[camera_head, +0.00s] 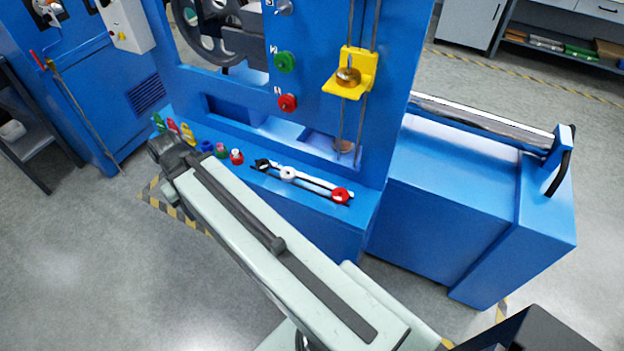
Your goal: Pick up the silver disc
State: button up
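A round greyish-brown disc (343,146) lies low in the recess of the blue machine, under the yellow bracket; it may be the silver disc, but its colour is hard to tell at this size. A brass-coloured round piece (348,76) sits on the yellow bracket (358,62) between two vertical rods. My pale arm reaches from the bottom of the picture up to a dark joint at the left, in front of the machine's ledge. My gripper does not show in this view.
The blue machine's ledge (367,203) holds several small coloured parts at the left and a bar with white and red knobs (301,180) nearer the middle. A blue housing (440,220) stands at the right. Grey floor (80,270) is open at the lower left.

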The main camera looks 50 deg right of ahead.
aim_at(287, 174)
jog(key=k, duration=1.25)
jog(key=u, duration=1.15)
jog(key=i, duration=1.05)
jog(key=z, duration=0.05)
